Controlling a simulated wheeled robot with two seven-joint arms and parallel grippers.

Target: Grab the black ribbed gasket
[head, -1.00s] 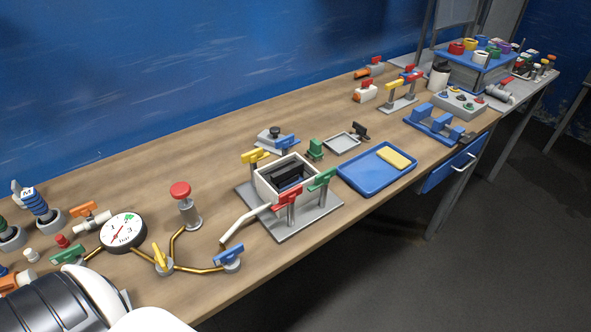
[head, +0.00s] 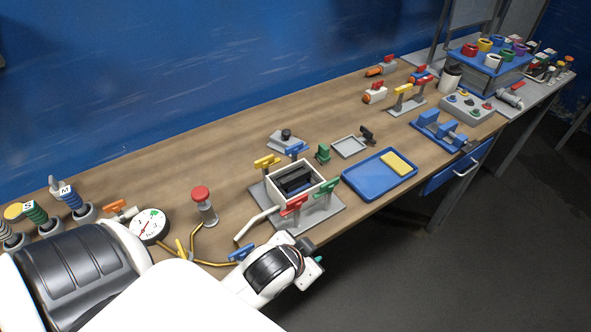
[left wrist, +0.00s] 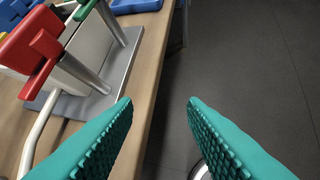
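Black pieces (head: 295,181) lie inside the open white box (head: 275,190) on a grey base plate. I cannot tell at this size whether one of them is the ribbed gasket. My left gripper (left wrist: 160,103) is open and empty in the left wrist view, its two teal ribbed fingers apart over the table's front edge and the floor. In the head view my left arm reaches in near the front edge, just in front of the box, with the fingers mostly hidden. My right gripper is not in view.
Red (head: 293,205), green (head: 327,187) and yellow (head: 266,161) valve handles surround the box. A blue tray (head: 362,190) with a yellow block stands to its right. A gauge (head: 149,226), brass pipes and a red knob (head: 201,193) are on the left. The back of the table is mostly clear.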

